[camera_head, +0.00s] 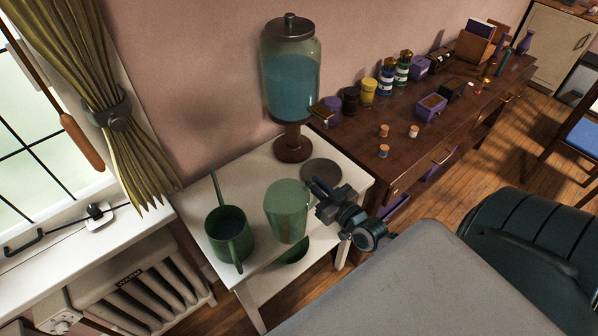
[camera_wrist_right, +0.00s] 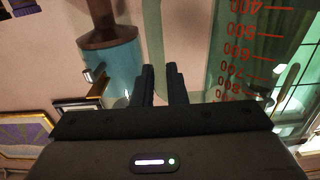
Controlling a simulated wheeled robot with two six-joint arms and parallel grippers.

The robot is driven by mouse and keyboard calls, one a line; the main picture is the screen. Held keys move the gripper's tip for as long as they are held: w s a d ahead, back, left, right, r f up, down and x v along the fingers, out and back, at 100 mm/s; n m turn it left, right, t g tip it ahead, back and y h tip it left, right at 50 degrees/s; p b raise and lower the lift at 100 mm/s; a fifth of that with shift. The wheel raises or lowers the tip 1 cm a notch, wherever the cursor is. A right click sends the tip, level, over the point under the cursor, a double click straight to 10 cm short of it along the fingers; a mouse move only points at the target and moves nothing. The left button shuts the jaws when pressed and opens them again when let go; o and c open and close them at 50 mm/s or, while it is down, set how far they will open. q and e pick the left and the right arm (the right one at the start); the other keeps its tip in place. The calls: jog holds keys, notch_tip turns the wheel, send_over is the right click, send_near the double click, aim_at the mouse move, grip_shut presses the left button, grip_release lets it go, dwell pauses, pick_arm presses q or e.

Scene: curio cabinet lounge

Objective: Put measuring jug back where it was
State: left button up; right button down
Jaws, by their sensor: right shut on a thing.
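The measuring jug (camera_head: 286,211) is a translucent green vessel over the front part of the small white table (camera_head: 262,165). It looks upright in the head view; I cannot tell whether its base touches the table. My right gripper (camera_head: 316,190) reaches it from the right and is shut on its handle. In the right wrist view, the fingers (camera_wrist_right: 162,84) close around the green handle strip (camera_wrist_right: 153,35), and the jug wall (camera_wrist_right: 240,50) shows red volume numbers, with the picture upside down. My left gripper is not in view.
A drink dispenser (camera_head: 290,85) with blue liquid stands behind, and a dark round disc (camera_head: 321,172) lies on the table. A green dish (camera_head: 292,251) shows below the table top. A brown desk (camera_head: 400,150) with jars adjoins right.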

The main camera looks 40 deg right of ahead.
pick_arm(q)
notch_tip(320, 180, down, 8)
jog(key=b, duration=0.8)
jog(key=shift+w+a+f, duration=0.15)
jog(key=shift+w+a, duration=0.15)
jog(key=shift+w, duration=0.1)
pick_arm(e)
jog(key=w+d+f, duration=0.1)
jog(key=w+f, duration=0.1)
jog(key=w, duration=0.3)
jog(key=w+d+f, duration=0.2)
jog(key=w, duration=0.3)
jog(key=shift+w+d+f, duration=0.25)
jog(key=shift+w, duration=0.1)
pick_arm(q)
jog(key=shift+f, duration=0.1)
pick_arm(e)
jog(key=shift+f, duration=0.1)
jog(key=shift+f, duration=0.15)
jog(key=c, duration=1.5)
grip_release()
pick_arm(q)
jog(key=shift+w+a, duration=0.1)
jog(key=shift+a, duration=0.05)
pick_arm(e)
jog(key=shift+o, duration=0.2)
